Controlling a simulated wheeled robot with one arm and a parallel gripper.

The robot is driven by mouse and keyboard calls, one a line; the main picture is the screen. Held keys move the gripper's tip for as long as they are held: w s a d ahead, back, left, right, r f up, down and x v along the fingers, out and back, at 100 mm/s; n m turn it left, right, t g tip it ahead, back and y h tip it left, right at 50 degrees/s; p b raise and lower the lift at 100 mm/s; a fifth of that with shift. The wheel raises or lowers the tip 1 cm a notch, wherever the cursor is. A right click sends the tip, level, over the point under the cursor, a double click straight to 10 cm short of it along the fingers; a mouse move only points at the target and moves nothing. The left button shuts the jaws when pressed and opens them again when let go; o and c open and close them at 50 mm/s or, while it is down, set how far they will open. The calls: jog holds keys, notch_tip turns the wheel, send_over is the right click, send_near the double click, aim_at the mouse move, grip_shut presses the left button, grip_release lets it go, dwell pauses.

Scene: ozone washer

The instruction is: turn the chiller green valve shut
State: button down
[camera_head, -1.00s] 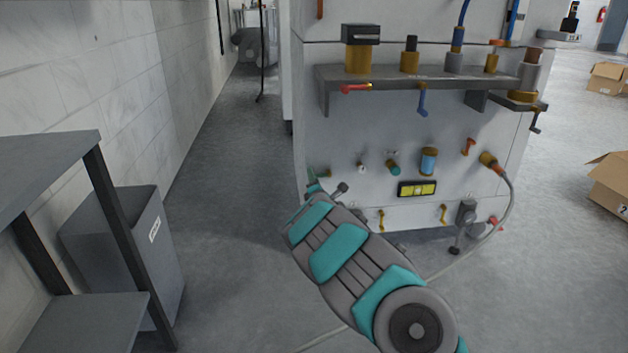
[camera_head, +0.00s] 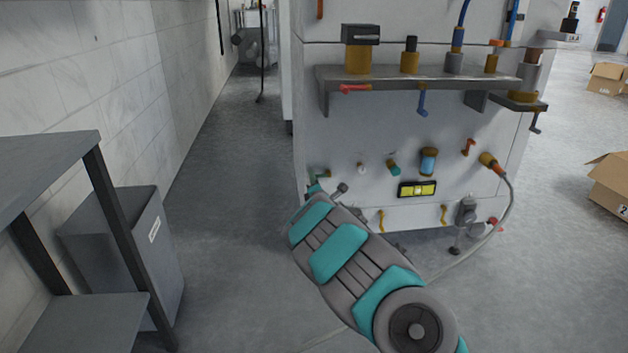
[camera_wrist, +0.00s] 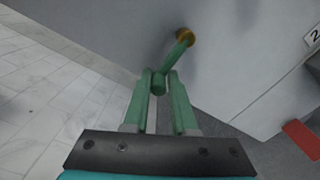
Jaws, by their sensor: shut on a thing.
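The green valve shows in the wrist view as a green lever (camera_wrist: 176,56) on a brass stem (camera_wrist: 186,37) set in the grey wall of the machine. The lever slants down and left from the stem. My gripper (camera_wrist: 159,80) is shut on the lever's lower end, with one green finger on each side. In the head view the valve (camera_head: 322,174) is a small green and brass piece low at the panel's left edge, just above the end of my arm. My fingers are mostly hidden there by my arm.
The machine panel carries a shelf (camera_head: 420,76) with several fittings, a yellow gauge (camera_head: 417,189), a blue cylinder (camera_head: 428,161) and a hose at right. A grey bin (camera_head: 125,250) and a dark table (camera_head: 50,165) stand at left. The floor between is clear.

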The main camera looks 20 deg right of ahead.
jog(key=shift+r, duration=0.2)
jog(key=shift+r+m, duration=0.25)
jog(key=shift+m, duration=0.45)
jog(key=m, duration=0.1)
jog(key=r+m, duration=0.2)
jog(key=m, duration=0.1)
jog(key=shift+d, duration=0.25)
jog(key=m, duration=0.1)
jog(key=r+m, duration=0.1)
jog(key=m, duration=0.1)
jog(key=shift+s+d+r, duration=0.15)
jog(key=shift+d, duration=0.25)
jog(key=m, duration=0.1)
jog(key=d+m+p, duration=0.1)
jog(key=shift+s+r+m, duration=0.15)
jog(key=shift+r+m, duration=0.15)
jog(key=shift+r, duration=0.1)
jog(key=m, duration=0.1)
jog(key=d+m+p, duration=0.1)
jog(key=m, duration=0.1)
jog(key=d+m, duration=0.1)
jog(key=shift+s+r, duration=0.25)
jog(key=shift+s, duration=0.05)
jog(key=shift+s+d+m+p, duration=0.1)
jog(key=shift+d+m+p, duration=0.2)
jog(key=shift+m, duration=0.5)
jog(key=shift+s+d+m+p, duration=0.1)
jog(key=shift+d+m+p, duration=0.2)
jog(key=shift+m, duration=0.5)
